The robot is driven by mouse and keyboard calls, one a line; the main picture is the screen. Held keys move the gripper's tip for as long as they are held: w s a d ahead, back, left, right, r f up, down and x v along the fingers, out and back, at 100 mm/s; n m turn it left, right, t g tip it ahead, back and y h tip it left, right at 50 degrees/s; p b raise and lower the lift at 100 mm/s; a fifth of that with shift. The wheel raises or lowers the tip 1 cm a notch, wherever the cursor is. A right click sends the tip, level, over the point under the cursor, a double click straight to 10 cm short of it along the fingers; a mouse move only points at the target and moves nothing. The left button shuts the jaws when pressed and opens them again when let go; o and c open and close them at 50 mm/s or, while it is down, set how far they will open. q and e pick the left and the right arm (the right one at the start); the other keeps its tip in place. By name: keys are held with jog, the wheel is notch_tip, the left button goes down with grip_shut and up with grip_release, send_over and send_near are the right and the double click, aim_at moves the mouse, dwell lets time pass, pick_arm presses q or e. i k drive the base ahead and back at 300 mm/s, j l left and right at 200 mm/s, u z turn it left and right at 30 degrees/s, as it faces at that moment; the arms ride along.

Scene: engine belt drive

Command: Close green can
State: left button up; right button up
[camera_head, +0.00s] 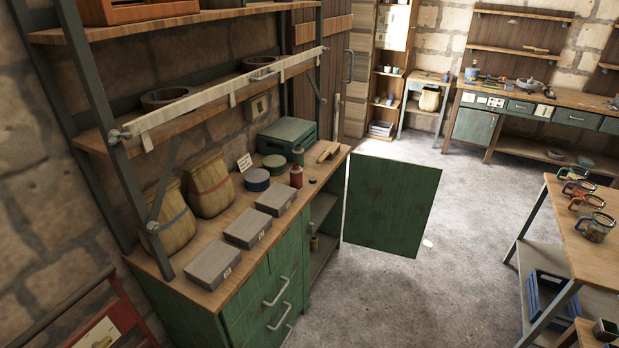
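A slim green can (298,156) stands upright on the wooden top of the green cabinet (219,235), behind a red can (296,176). Whether its top is open or covered is too small to tell. A small dark round piece (312,181) lies on the worktop to the right of the red can; I cannot tell if it is a lid. A wide, low green tin (274,163) sits to the left, beside a blue tin (257,179). Neither of my grippers shows in this view.
Grey boxes (247,229), sacks (210,184) and a green case (287,136) also occupy the worktop. The green cabinet door (390,203) stands open into the floor space. A shelf rack overhangs the worktop.

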aim_at(298, 152)
jog(key=u, duration=0.45)
jog(key=i+l+u, duration=0.2)
jog(key=l+u, duration=0.2)
jog(key=i+l+u, duration=0.15)
jog(key=l+u, duration=0.2)
jog(key=i+l+u, duration=0.1)
jog(key=l+u, duration=0.3)
jog(key=i+l+u, duration=0.15)
jog(key=l, duration=1.2)
jog(key=l+u, duration=0.1)
jog(key=l, duration=1.25)
jog(key=i, duration=0.05)
